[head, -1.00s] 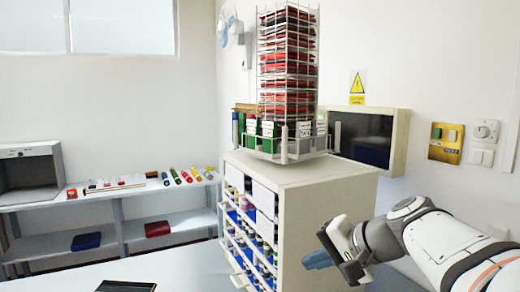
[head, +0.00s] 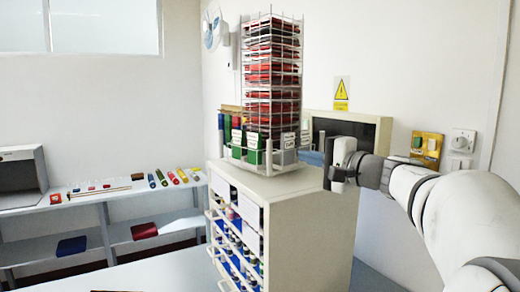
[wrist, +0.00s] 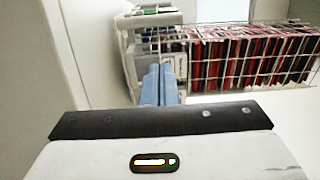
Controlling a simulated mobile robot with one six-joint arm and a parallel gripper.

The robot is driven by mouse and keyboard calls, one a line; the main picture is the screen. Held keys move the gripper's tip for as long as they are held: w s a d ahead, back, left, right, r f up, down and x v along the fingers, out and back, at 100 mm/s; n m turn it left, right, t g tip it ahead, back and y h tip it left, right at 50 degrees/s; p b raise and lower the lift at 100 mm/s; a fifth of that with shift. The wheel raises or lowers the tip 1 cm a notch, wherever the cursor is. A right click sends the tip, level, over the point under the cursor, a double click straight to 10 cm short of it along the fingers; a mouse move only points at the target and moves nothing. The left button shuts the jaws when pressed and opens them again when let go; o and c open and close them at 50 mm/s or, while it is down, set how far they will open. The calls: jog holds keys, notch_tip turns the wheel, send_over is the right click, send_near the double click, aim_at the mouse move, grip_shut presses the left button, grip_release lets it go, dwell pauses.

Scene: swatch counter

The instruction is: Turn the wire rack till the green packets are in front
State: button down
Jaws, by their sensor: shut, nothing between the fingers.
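The wire rack (head: 271,85) stands upright on top of a white cabinet. Its tall wire tower is filled with red packets (head: 272,72) on the sides I see. Green boxes (head: 254,150) with white labels stand in its low base tier. I cannot make out green packets in the tower, and its far sides are hidden. My gripper (head: 312,158) is shut and empty, its blue fingers just right of the rack's base. In the wrist view the shut fingers (wrist: 160,85) point at the rack's base end; whether they touch it I cannot tell. Red packets (wrist: 240,60) extend to the right there.
The cabinet (head: 305,195) has shelves of small bottles on its left side. A dark-fronted wall box (head: 350,128) is behind my gripper. A side bench (head: 100,190) with coloured rolls is at left. The cabinet top has free room in front of the rack.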

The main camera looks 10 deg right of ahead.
jog(key=a, duration=0.1)
jog(key=w+a+p, duration=0.1)
jog(key=a, duration=0.1)
jog(key=w+a, duration=0.1)
jog(key=a, duration=0.1)
jog(key=shift+w+r+p, duration=0.1)
jog(key=shift+w+p, duration=0.1)
jog(key=shift+p, duration=0.15)
jog(key=shift+w+a, duration=0.1)
jog(key=shift+w, duration=0.05)
